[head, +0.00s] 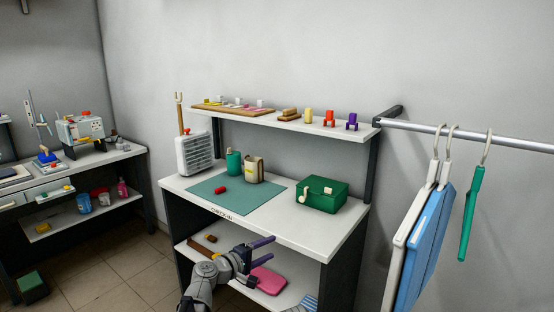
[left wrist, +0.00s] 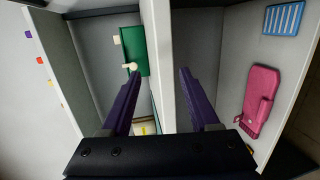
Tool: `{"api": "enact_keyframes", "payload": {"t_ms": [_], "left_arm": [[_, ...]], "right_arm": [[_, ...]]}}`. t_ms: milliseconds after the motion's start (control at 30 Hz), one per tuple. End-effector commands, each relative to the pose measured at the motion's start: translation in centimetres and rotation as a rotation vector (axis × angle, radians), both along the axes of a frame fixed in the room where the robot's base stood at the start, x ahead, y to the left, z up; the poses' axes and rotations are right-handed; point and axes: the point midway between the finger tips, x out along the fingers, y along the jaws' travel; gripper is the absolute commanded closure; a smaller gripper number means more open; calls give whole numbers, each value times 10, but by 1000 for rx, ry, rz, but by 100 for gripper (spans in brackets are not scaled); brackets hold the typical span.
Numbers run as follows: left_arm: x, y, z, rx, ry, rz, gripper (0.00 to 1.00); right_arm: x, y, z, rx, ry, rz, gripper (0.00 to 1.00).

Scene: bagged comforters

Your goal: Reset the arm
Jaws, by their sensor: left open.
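My left gripper (head: 262,262) is in front of the check-in desk (head: 290,232), near the front edge of its top and the lower shelf. Its two purple fingers stand apart with nothing between them. It also shows in the left wrist view (left wrist: 158,88), with the white edge of the desk top running beyond the gap between the fingers. I cannot tell whether it touches the desk. My right gripper is in neither view.
A green box (head: 322,194), a teal mat (head: 235,194) and a white heater-like unit (head: 195,153) are on the desk. A pink item (head: 268,281) lies on the lower shelf. Bagged items (head: 425,245) hang from a rail (head: 460,134) at right.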

Motion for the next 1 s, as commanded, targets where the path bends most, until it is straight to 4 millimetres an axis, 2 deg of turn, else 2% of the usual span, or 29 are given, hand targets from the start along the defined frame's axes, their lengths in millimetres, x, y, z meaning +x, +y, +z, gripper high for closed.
{"api": "enact_keyframes", "payload": {"t_ms": [167,333,500,600,700,867,1000], "left_arm": [[-33,-6,-34,209,18,-108,38],[-80,3,-85,500,74,-257,38],[-142,42,-141,857,199,-436,38],[-171,70,-160,1015,279,-511,38],[-196,96,-172,1146,358,-571,38],[-234,138,-179,1327,490,-646,38],[-245,108,-180,1378,474,-739,38]], "right_arm": [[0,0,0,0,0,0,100],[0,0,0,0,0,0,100],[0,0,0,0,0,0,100],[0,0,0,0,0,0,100],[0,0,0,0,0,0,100],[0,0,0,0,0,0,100],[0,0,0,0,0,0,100]]}}
